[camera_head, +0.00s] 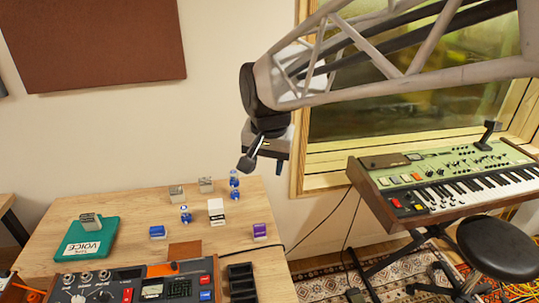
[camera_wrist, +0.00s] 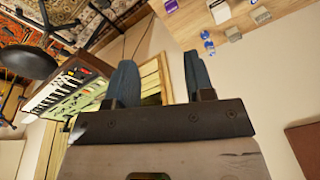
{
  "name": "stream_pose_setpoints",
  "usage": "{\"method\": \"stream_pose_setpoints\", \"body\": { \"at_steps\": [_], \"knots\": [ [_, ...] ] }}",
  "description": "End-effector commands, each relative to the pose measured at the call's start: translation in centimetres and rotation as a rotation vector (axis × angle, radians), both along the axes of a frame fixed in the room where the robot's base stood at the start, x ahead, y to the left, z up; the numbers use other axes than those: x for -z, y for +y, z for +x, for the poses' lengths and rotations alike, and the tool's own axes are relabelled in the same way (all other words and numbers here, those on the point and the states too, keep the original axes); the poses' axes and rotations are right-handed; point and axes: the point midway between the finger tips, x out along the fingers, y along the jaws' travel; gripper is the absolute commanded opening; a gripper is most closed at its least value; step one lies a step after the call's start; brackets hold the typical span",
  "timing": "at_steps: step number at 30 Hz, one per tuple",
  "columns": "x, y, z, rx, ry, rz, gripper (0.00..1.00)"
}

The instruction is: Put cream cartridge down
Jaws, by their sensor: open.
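A cream cartridge with a dark band (camera_head: 216,212) stands on the wooden table (camera_head: 130,209) in the head view, among several small objects. It also seems to show at the top of the wrist view (camera_wrist: 219,12). My gripper (camera_head: 263,160) is in the air above and beyond the table's right side, clear of the cartridge. In the wrist view its two blue-grey fingers (camera_wrist: 161,78) are apart, with nothing between them.
Grey blocks (camera_head: 206,185), blue-and-clear pieces (camera_head: 185,213), a blue cartridge (camera_head: 157,232) and a purple cartridge (camera_head: 260,231) stand nearby. A teal case (camera_head: 88,238) bears a grey block. A control box (camera_head: 140,284) is in front. A keyboard (camera_head: 450,180) and stool (camera_head: 497,248) are right.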

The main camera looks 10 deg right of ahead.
Motion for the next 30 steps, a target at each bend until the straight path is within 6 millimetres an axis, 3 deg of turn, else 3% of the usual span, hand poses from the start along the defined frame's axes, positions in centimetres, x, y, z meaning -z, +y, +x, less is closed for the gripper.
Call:
{"method": "stream_pose_setpoints", "body": {
  "at_steps": [9,18,24,30],
  "knots": [
    [1.6,-4.7,-8.2,-0.162,-0.032,-0.045,0.49],
    [3.8,-7.4,-14.7,-0.303,-0.054,-0.09,0.49],
    [4.8,-8.0,-16.6,-0.35,-0.058,-0.106,0.49],
    [4.9,-8.1,-16.9,-0.358,-0.058,-0.107,0.49]
  ]
}}
